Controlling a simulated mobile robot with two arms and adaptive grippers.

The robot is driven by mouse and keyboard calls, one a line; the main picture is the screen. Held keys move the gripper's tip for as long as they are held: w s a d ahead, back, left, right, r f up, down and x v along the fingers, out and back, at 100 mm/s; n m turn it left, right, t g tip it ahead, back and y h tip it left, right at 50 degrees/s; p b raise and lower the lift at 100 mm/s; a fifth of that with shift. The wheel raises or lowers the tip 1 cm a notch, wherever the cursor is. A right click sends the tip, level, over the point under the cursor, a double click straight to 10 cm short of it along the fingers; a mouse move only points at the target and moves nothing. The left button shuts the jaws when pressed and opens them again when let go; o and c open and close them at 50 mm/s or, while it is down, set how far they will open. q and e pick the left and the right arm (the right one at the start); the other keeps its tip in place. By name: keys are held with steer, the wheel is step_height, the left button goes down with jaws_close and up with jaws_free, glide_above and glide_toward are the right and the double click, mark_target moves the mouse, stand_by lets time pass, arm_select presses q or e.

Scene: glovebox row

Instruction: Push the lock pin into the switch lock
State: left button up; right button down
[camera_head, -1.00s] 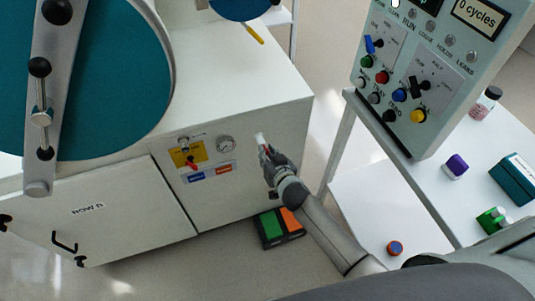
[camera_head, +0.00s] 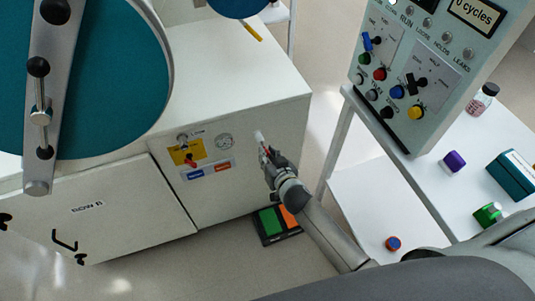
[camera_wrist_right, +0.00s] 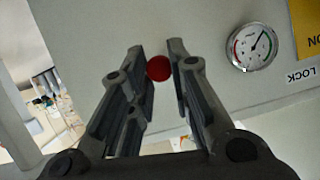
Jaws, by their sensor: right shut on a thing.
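My right gripper (camera_head: 266,160) is in front of the cabinet's front panel, right of the gauge. It is shut on the lock pin, whose round red end (camera_wrist_right: 159,68) shows between the fingertips in the right wrist view. In the head view a pale tip (camera_head: 259,137) sticks out beyond the fingers. The switch lock (camera_head: 187,153) is a yellow plate with a red handle on the panel, left of the gripper and apart from it. In the right wrist view its yellow edge (camera_wrist_right: 308,28) shows at the far right. My left gripper is out of view.
The gauge (camera_head: 224,141) sits between the switch lock and my gripper; it also shows in the wrist view (camera_wrist_right: 252,47). Blue and red labels (camera_head: 208,170) are below it. A pedal with green and orange pads (camera_head: 271,222) lies on the floor. The control console (camera_head: 420,70) stands right.

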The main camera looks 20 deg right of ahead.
steer(key=shift+s+p, duration=0.4)
steer(key=shift+s, duration=1.2)
stand_by(0.3)
steer(key=shift+s+d+p, duration=0.15)
steer(key=shift+s+p, duration=0.25)
steer(key=shift+s, duration=2)
